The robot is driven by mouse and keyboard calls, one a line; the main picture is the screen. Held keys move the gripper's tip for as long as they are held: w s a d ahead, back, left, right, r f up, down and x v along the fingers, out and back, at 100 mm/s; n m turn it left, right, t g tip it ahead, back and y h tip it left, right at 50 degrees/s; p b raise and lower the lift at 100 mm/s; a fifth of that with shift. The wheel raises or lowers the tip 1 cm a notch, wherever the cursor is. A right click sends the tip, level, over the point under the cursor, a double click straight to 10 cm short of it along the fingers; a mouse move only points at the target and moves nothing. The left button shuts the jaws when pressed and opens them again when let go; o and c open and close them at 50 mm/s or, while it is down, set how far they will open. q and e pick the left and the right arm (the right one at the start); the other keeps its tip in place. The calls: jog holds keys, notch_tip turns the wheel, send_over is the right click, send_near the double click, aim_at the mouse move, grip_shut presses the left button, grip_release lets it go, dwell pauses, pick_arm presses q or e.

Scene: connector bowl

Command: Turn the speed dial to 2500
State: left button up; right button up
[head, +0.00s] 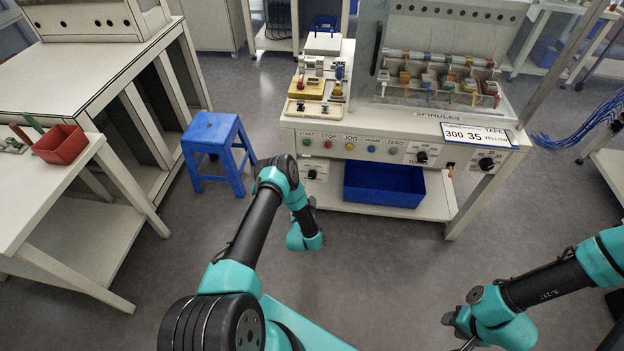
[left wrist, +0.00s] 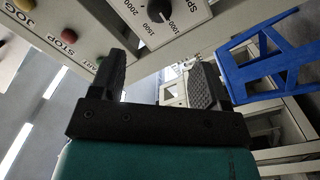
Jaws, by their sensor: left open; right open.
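The speed dial (left wrist: 154,8) is a black knob on a white plate at the top of the left wrist view. The marks 1000, 1500 and 2000 show beside it; which mark it points to is unclear. In the head view the dial (head: 312,174) is small, at the left of the machine's front panel. My left gripper (left wrist: 163,75) is open and empty, its fingers apart and short of the dial. In the head view it is mostly hidden behind my own arm. My right gripper (head: 456,327) is low at the bottom right, away from the panel, and open.
Several coloured buttons (head: 349,146) line the panel above the dial. Two more black knobs (head: 421,157) (head: 486,163) sit to the right. A blue bin (head: 384,196) stands on the shelf below. A blue stool (head: 211,146) stands left of the machine.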

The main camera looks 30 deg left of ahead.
aim_at(312, 178)
pick_arm(q)
jog(key=x, duration=1.4)
jog(key=shift+w+a, duration=0.1)
jog(key=shift+w, duration=0.15)
jog(key=shift+c, duration=0.2)
jog(key=c, duration=0.9)
